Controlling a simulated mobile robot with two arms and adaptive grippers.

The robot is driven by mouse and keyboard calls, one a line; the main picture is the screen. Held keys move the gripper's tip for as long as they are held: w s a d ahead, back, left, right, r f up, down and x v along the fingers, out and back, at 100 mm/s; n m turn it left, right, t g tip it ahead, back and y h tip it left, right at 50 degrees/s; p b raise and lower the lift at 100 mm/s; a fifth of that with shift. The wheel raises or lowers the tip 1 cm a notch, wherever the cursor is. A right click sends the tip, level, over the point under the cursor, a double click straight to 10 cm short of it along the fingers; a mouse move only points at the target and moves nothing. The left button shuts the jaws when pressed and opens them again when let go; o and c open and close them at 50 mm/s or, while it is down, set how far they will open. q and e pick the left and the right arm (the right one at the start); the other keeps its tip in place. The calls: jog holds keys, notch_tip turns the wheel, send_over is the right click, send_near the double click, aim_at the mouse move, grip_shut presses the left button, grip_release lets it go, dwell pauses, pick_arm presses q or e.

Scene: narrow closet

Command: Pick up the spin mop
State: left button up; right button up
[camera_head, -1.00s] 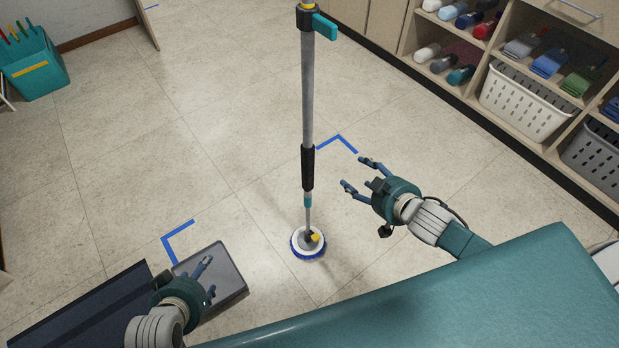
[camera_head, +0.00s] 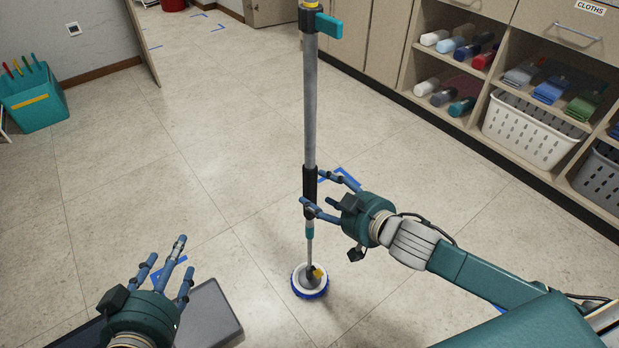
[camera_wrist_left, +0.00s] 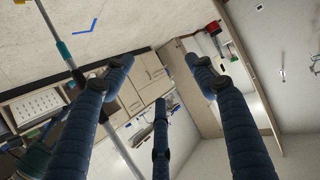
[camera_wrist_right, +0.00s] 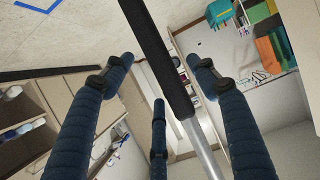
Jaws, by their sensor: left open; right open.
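The spin mop (camera_head: 310,120) stands upright on the floor, with a grey pole, a black grip (camera_head: 310,186), a teal clamp near the top and a round white-and-blue head at the bottom. My right gripper (camera_head: 322,193) is open at the black grip, its fingers reaching to either side of it. In the right wrist view the black grip (camera_wrist_right: 158,60) passes between the spread fingers. My left gripper (camera_head: 168,262) is open and empty at lower left, apart from the mop. The mop pole also shows in the left wrist view (camera_wrist_left: 62,45), off to the left.
Shelves with rolled bottles, folded cloths and a white basket (camera_head: 528,130) line the right wall. A teal caddy (camera_head: 35,98) stands at the left. A dark grey flat item (camera_head: 212,315) lies at lower left.

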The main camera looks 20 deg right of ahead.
aim_at(316, 191)
jog(key=b+x, duration=0.1)
jog(key=x, duration=0.1)
jog(key=b+x, duration=0.1)
jog(key=x, duration=0.2)
jog(key=shift+s+d+f, duration=0.1)
jog(key=shift+f, duration=0.2)
pick_arm(q)
notch_tip(316, 191, up, 12)
jog(key=w+d+t+h, duration=0.1)
jog(key=w+d+t, duration=0.1)
jog(key=t, duration=0.3)
jog(key=shift+w+f+t+h, duration=0.15)
jog(key=shift+w+t+h, duration=0.2)
jog(key=shift+t+h, duration=0.05)
jog(key=shift+d, duration=0.1)
pick_arm(e)
jog(key=shift+c, duration=0.5)
grip_shut()
jog(key=shift+r, duration=0.2)
